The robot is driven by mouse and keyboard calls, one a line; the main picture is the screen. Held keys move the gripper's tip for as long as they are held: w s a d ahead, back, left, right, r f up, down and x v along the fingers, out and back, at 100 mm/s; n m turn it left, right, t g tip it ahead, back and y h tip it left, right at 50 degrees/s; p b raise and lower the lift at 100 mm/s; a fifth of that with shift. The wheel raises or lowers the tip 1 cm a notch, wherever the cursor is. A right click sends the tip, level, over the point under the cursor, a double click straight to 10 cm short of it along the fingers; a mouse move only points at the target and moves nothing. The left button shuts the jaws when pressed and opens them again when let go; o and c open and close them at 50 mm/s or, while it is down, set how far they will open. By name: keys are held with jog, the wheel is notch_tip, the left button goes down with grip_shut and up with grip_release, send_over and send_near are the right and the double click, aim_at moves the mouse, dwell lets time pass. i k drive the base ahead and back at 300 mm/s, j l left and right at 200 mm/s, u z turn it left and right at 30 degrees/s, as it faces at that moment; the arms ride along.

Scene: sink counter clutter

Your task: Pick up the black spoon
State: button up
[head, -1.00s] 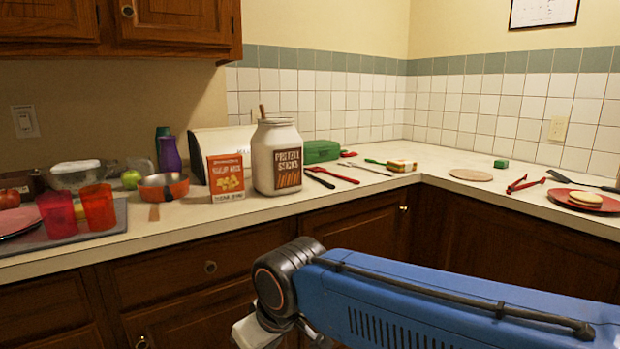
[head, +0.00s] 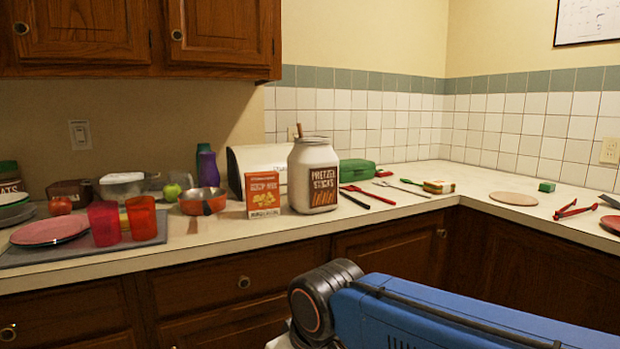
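A thin black utensil (head: 354,200), which looks like the black spoon, lies flat on the counter just right of the pretzel jar (head: 314,178). Its far end is beside or behind the jar, and its bowl cannot be made out. A red utensil (head: 368,193) lies close along its right side. My blue arm crosses the bottom right, below and in front of the counter. My gripper is below the picture's lower edge, well apart from the spoon.
An orange box (head: 263,195) stands left of the jar, then a bowl (head: 203,201) and red cups (head: 140,217). A green case (head: 357,169) and a small stack (head: 438,187) lie behind and right. The counter corner has free room around a round board (head: 513,198).

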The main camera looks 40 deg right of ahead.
aim_at(367, 207)
jog(key=z, duration=0.7)
jog(key=i+l+z, duration=0.25)
jog(key=z, duration=0.2)
jog(key=i+l+z, duration=0.1)
jog(key=i+z, duration=0.35)
jog(key=i, duration=0.05)
